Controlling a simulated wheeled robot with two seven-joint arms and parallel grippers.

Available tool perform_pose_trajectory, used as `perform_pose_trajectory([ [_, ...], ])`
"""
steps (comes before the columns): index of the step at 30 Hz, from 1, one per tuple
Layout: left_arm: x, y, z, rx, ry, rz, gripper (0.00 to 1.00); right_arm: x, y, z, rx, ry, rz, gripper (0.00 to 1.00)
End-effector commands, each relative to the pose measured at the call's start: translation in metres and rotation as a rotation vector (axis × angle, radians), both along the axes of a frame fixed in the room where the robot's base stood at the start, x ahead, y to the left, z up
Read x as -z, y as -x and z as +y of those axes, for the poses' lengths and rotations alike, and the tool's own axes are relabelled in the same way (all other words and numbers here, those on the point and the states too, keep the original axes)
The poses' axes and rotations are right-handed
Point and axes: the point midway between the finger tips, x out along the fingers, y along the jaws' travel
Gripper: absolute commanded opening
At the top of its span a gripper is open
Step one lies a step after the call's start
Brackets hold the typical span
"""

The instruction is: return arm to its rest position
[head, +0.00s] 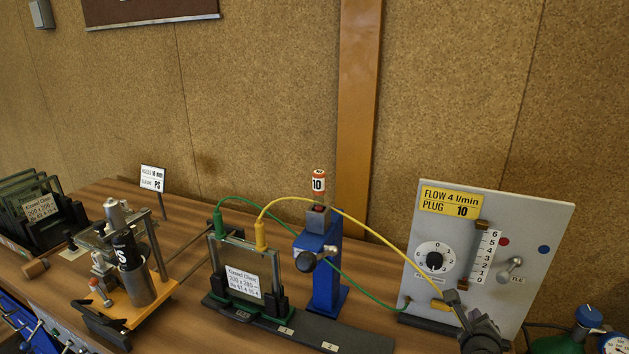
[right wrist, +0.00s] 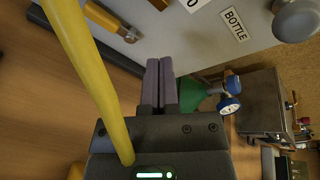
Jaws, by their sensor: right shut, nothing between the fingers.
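My right gripper (head: 452,297) is in front of the lower left of the grey flow panel (head: 540,255) in the head view. In the right wrist view its two fingers (right wrist: 160,85) lie together, shut and empty. The yellow cable (head: 350,217) runs from the framed glass (head: 243,281) to a yellow plug (head: 440,305) at the panel, close beside my fingertips. In the right wrist view the yellow cable (right wrist: 92,85) passes close in front of the camera, left of the fingers. My left gripper does not show.
A green cable (head: 350,271) also runs to the panel. A clamp device on a wooden board (head: 140,305) and a glass rack (head: 40,215) stand left. A gas bottle with gauges (head: 588,318) is at right.

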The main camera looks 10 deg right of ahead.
Motion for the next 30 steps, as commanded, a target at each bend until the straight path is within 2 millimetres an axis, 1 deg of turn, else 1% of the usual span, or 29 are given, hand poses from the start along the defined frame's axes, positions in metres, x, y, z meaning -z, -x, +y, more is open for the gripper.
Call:
perform_pose_trajectory([
  [1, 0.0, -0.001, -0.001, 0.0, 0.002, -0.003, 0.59, -0.009, 0.012, 0.003, -0.189, 0.263, 0.08, 0.0],
  [2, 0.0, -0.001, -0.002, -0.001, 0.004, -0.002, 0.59, -0.013, 0.018, 0.014, -0.334, 0.429, 0.141, 0.0],
  [3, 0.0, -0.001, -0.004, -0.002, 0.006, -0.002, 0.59, -0.014, 0.029, 0.037, -0.533, 0.633, 0.23, 0.0],
  [5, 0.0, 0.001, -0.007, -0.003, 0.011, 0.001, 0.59, -0.008, 0.05, 0.075, -0.816, 0.889, 0.361, 0.0],
  [6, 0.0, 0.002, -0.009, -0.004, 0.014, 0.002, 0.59, -0.001, 0.067, 0.099, -0.982, 1.025, 0.439, 0.0],
  [8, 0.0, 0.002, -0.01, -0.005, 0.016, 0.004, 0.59, 0.009, 0.094, 0.129, -1.191, 1.182, 0.535, 0.0],
  [9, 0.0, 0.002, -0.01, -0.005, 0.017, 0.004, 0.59, 0.014, 0.112, 0.145, -1.306, 1.262, 0.589, 0.0],
  [11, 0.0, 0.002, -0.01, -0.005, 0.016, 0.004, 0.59, 0.019, 0.137, 0.165, -1.452, 1.36, 0.655, 0.0],
  [12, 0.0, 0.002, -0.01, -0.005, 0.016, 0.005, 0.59, 0.021, 0.154, 0.176, -1.538, 1.416, 0.691, 0.0],
  [14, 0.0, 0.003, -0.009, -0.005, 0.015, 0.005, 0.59, 0.022, 0.177, 0.189, -1.652, 1.487, 0.741, 0.0],
  [15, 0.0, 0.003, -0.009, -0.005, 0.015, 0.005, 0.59, 0.022, 0.193, 0.197, -1.719, 1.527, 0.771, 0.0],
  [18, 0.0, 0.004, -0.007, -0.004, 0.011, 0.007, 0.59, 0.018, 0.228, 0.213, -1.866, 1.607, 0.832, 0.0],
  [21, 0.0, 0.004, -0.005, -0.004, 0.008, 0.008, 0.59, 0.011, 0.259, 0.224, -1.983, 1.665, 0.879, 0.0],
  [26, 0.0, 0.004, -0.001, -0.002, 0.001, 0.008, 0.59, -0.005, 0.304, 0.236, -2.137, 1.718, 0.937, 0.0],
  [27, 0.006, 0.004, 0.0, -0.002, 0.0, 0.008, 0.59, 0.013, 0.3, 0.235, -2.142, 1.711, 0.943, 0.0],
  [30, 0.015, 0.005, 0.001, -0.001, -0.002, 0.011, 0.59, 0.047, 0.295, 0.235, -2.156, 1.697, 0.947, 0.0],
])
